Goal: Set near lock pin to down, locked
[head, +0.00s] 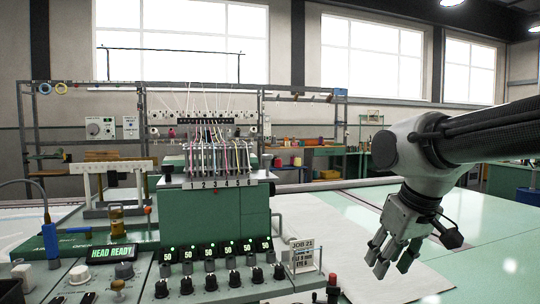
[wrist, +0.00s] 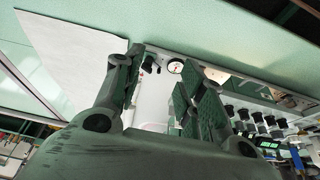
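My gripper (head: 388,256) hangs at the right, above the pale table, open and empty. The wrist view also shows the gripper (wrist: 160,85), with its dark fingers spread apart. Two brass-coloured knobs stand at the left of the head view. One is an upright brass piece (head: 117,222) behind the HEAD READY display; the other is a small brass knob (head: 118,287) at the panel's front edge. I cannot tell which is the near lock pin, or whether either is up or down. My gripper is far to the right of both.
The green tufting head (head: 215,222) with threaded needles stands mid-view. A control panel (head: 205,267) with several black knobs lies before it. A JOB 21 card (head: 301,254) and a red-topped post (head: 333,288) stand near its right end. White cloth (head: 335,240) covers the clear table beyond.

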